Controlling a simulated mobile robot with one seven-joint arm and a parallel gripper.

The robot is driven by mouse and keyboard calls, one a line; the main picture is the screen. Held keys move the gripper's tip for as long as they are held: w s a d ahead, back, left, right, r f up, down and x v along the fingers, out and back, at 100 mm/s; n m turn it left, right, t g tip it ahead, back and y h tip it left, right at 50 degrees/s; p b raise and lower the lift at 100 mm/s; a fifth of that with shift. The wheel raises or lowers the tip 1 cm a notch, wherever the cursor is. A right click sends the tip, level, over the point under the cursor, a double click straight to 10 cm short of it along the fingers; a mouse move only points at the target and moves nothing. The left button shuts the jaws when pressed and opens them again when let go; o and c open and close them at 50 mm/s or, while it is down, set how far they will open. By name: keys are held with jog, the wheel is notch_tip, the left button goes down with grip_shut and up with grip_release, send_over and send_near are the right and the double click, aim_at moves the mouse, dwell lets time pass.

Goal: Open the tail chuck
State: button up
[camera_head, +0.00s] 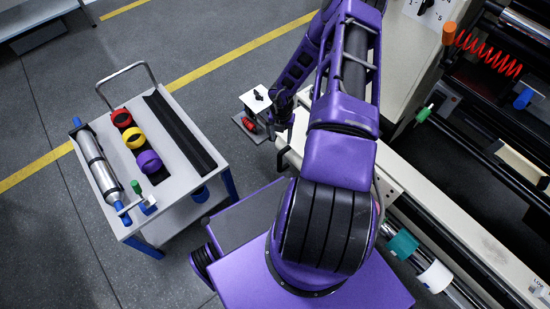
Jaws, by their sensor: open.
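My gripper (283,126) is small and dark at the end of my purple arm, near the middle of the view. It is open, and I see nothing between its fingers. It is close beside a small white panel (256,100) with a black knob on top and a red part (249,124) at its lower side. I cannot tell from this view whether the gripper touches them. I cannot make out for sure which part is the tail chuck. My arm hides part of the machine (440,205) behind it.
A grey cart (178,197) at the left holds a metal roller (97,163), red, yellow and purple rings and a black rail (180,132). The machine at the right has a red coiled hose (488,53) and a shaft with teal (403,244) and white rings. Floor between is clear.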

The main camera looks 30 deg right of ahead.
aim_at(279, 161)
jog(key=shift+a+f, duration=0.15)
jog(key=shift+f, duration=0.15)
notch_tip(279, 161, down, 17)
jog(key=b, duration=0.3)
jog(key=shift+b, duration=0.3)
jog(key=shift+r, duration=0.1)
jog(key=shift+c, duration=0.2)
grip_shut()
jog(key=shift+w+a, duration=0.1)
jog(key=shift+a, duration=0.05)
dwell(0.6)
